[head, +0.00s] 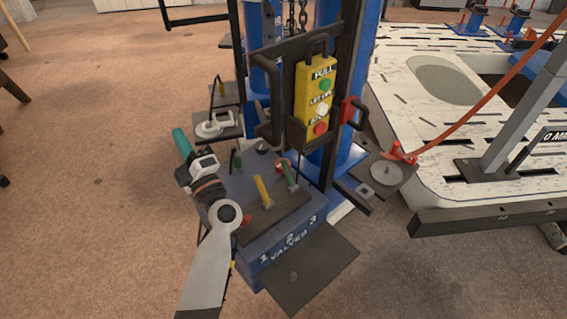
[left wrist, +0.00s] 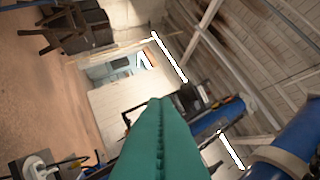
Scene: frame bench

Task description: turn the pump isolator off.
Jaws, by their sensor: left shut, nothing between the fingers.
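No part that I can see carries a readable pump isolator label. My left gripper (head: 181,140) has teal fingers, shut and empty, in the air left of the valve bench. The shut fingers also fill the middle of the left wrist view (left wrist: 152,140), touching nothing. My right gripper is not in view.
A yellow button box (head: 317,98) hangs on the blue column (head: 345,60). Green and yellow valve levers (head: 262,189) stand on the blue bench marked "VALVES" (head: 270,258). A dark plate (head: 310,270) juts out in front. Open floor (head: 90,210) lies at left.

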